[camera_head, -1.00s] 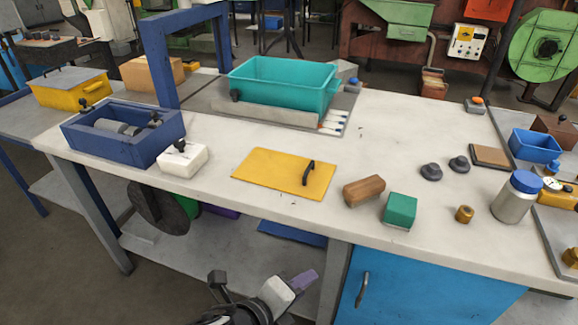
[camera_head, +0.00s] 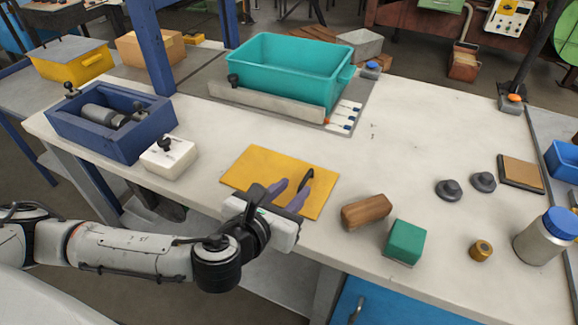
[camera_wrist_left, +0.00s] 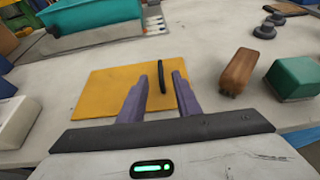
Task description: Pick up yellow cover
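The yellow cover (camera_head: 248,168) is a flat yellow plate lying on the white workbench, with a black handle (camera_head: 305,181) standing up on its right part. My left gripper (camera_head: 289,194) is over the cover's near right edge, its two purple fingers apart and pointing toward the handle. In the left wrist view the cover (camera_wrist_left: 103,92) lies ahead, and its handle (camera_wrist_left: 161,77) shows between and beyond the open fingers (camera_wrist_left: 157,98). The fingers appear empty. Whether they touch the cover is unclear. My right gripper is not visible.
A brown wooden block (camera_head: 365,212) and a green block (camera_head: 405,241) stand right of the cover. A white block with a black knob (camera_head: 169,156) and a blue box (camera_head: 98,137) are left. A teal bin (camera_head: 283,80) is behind. Bare bench (camera_head: 420,125) lies at the back right.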

